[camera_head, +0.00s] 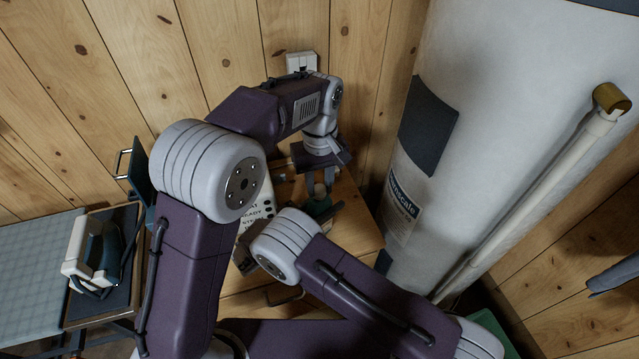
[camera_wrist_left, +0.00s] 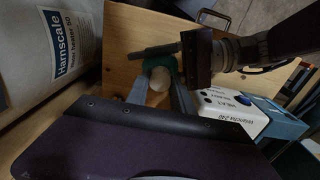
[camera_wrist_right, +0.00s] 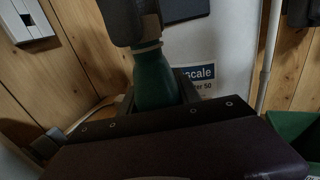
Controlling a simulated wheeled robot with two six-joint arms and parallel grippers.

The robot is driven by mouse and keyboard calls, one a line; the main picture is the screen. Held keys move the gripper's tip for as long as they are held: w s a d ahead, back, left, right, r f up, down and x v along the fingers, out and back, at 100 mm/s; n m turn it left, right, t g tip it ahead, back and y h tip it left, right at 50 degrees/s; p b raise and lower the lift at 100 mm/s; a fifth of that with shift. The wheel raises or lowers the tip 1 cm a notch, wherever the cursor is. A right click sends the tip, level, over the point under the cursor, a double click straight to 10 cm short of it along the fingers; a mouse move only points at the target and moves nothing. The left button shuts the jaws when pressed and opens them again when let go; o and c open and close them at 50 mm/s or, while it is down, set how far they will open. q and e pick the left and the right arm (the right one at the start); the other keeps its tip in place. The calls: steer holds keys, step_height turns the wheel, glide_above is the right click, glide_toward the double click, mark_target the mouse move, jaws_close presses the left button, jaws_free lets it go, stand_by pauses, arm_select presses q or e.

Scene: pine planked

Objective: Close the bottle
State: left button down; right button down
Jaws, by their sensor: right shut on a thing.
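A green bottle (camera_head: 317,207) stands upright on the wooden cabinet top (camera_head: 352,222). My right gripper (camera_wrist_right: 157,98) is shut around its body, seen in the right wrist view with the green glass (camera_wrist_right: 155,78) between the fingers. My left gripper (camera_head: 320,188) points straight down over the bottle. In the left wrist view a pale round piece (camera_wrist_left: 158,82), perhaps the cap, lies between its fingertips (camera_wrist_left: 160,92), above the green bottle. Whether the left fingers press on it is unclear. In the right wrist view the left fingers hide most of the bottle's top above a pale neck band (camera_wrist_right: 148,47).
A white labelled box (camera_wrist_left: 232,108) sits close beside the bottle on the cabinet. A large white water heater (camera_head: 480,110) stands to the right with a pale pipe (camera_head: 530,205). An iron (camera_head: 95,255) lies on the left table. A plank wall (camera_head: 130,60) is behind.

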arm_select(q)
steer(key=m, duration=0.5)
steer(key=shift+m, duration=0.3)
steer(key=m, duration=0.6)
steer(key=shift+m, duration=0.3)
steer(key=c, duration=1.1)
jaws_free()
steer(key=shift+r, duration=2.25)
steer(key=shift+c, duration=0.4)
